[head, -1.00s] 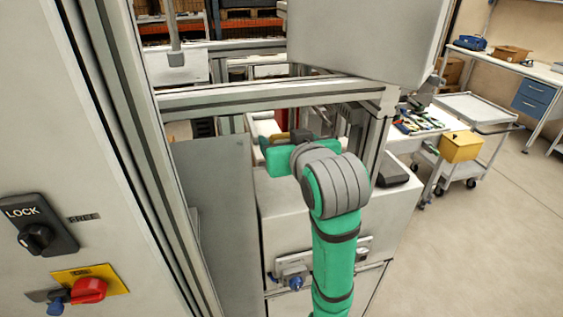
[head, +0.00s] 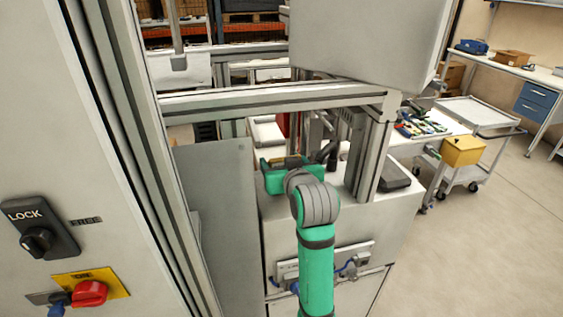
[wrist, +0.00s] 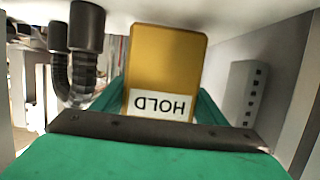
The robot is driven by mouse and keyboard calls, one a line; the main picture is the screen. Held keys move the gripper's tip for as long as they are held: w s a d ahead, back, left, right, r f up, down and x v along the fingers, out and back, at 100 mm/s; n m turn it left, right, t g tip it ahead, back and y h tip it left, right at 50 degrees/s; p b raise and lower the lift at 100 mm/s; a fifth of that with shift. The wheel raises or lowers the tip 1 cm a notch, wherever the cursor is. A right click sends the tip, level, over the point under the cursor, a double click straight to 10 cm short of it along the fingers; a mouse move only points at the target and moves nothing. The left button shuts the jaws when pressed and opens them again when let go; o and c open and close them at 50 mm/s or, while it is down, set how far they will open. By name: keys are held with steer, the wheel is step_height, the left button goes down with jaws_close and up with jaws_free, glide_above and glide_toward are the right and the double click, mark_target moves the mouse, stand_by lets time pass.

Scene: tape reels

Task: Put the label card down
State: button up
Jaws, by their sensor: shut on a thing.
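The label card (wrist: 165,62) is a yellow plate with a white strip reading HOLD, upside down in the wrist view. My gripper (wrist: 160,112) is shut on its lettered end, with green fingers to either side, and the card points away from the gripper. In the head view my green gripper (head: 276,174) is inside the machine frame, low over the pale cabinet top. The card is mostly hidden there behind my wrist. I cannot tell whether the card touches a surface.
A metal frame bar (head: 275,98) crosses above my arm, with a post (head: 376,150) at its right. Dark bent hoses (wrist: 85,45) stand left of the card in the wrist view. A slotted grey block (wrist: 243,92) is at its right. A grey panel (head: 220,200) stands left of my arm.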

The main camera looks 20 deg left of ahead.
steer(key=shift+f, duration=0.15)
steer(key=o, duration=1.1)
steer(key=shift+c, duration=0.2)
steer(key=shift+r, duration=0.2)
steer(key=v, duration=1.2)
steer(key=shift+d, duration=0.1)
